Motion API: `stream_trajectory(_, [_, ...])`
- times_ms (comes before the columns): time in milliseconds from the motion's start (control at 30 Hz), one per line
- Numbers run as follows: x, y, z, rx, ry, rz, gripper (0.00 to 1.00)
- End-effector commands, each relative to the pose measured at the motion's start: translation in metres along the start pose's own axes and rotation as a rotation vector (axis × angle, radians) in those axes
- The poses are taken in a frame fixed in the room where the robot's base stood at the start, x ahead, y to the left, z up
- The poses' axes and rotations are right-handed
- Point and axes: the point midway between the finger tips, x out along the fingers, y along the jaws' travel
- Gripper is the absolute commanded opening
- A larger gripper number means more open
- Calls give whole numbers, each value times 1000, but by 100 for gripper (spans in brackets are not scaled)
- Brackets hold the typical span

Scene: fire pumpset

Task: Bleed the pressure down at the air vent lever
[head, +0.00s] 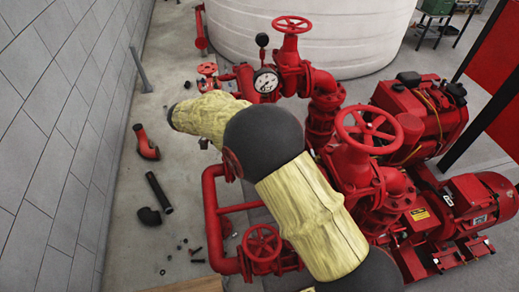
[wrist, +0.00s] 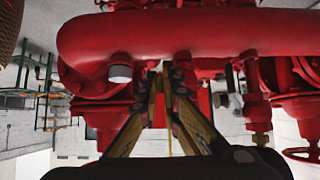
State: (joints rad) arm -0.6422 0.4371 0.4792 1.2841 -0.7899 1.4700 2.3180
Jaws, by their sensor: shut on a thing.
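In the wrist view my gripper (wrist: 167,80) reaches up to the underside of a thick red pipe (wrist: 190,40). Its two fingers slant inward and their tips close around a small part just below the pipe, which I take for the air vent lever. The fingertips cover most of it, so its shape and angle cannot be told. In the head view my yellow-sleeved arm crosses the middle and hides the fingers and the lever. A white-faced pressure gauge (head: 266,81) stands just beyond the arm; its reading is too small to tell.
Red handwheel valves (head: 291,25) (head: 369,130) (head: 262,243) and pipes crowd around my arm. A red motor (head: 482,200) stands at right, a white tank (head: 350,35) behind. Loose pipe pieces (head: 159,193) lie on the floor by the grey wall (head: 55,120).

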Motion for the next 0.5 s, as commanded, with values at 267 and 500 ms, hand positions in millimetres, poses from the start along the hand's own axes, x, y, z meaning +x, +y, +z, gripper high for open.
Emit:
stream_trajectory(267, [12,3,16,-7,169,10,0])
stream_trajectory(500, [15,4,17,-6,238,13,0])
